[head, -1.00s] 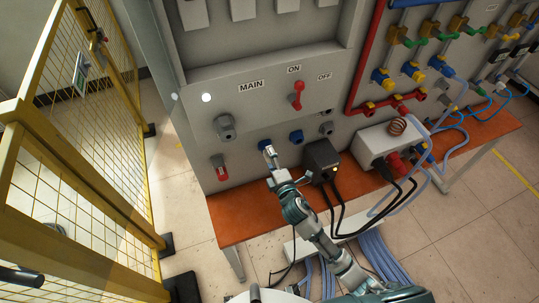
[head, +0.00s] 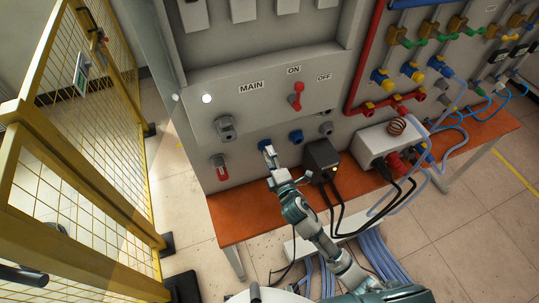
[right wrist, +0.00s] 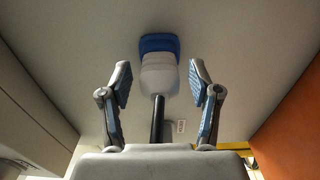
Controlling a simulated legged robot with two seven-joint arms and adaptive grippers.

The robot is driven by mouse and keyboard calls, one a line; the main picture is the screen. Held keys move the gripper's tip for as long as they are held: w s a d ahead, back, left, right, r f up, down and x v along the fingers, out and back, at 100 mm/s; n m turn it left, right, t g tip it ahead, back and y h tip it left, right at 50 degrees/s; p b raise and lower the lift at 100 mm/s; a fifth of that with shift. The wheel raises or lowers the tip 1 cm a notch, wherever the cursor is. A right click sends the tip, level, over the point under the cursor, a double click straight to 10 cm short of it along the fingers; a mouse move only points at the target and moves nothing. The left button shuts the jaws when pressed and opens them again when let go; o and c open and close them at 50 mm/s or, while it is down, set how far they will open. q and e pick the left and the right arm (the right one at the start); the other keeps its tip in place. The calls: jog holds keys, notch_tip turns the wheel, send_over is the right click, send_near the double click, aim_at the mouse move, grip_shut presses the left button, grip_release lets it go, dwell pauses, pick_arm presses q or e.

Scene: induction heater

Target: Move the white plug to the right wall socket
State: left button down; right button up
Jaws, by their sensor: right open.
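The white plug (right wrist: 158,77) sits in a blue wall socket (right wrist: 158,44), with its dark cable running back toward my wrist. My right gripper (right wrist: 160,72) is open, one finger on each side of the plug, with a gap on both sides. In the head view my right gripper (head: 272,160) is at the left blue socket (head: 265,144) and mostly hides the plug there. The right blue wall socket (head: 296,136) shows an uncovered front, just right of the gripper. My left gripper is not in view.
A black box (head: 321,157) with cables stands close right of my gripper on the orange bench (head: 237,218). A white box with a copper coil (head: 397,126) is farther right. Grey and red sockets flank the blue ones. A yellow mesh fence (head: 70,190) stands left.

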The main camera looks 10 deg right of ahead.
dwell(0.3)
grip_shut()
dwell(0.3)
jog(key=shift+s+p, duration=0.2)
jog(key=shift+p, duration=0.1)
jog(key=shift+s+d+r, duration=0.1)
jog(key=shift+s+d, duration=0.05)
jog(key=shift+s, duration=0.55)
jog(key=shift+s+d+p, duration=0.25)
jog(key=shift+s, duration=0.8)
jog(key=shift+s+d+p, duration=0.2)
jog(key=shift+s, duration=0.85)
jog(key=shift+d, duration=0.1)
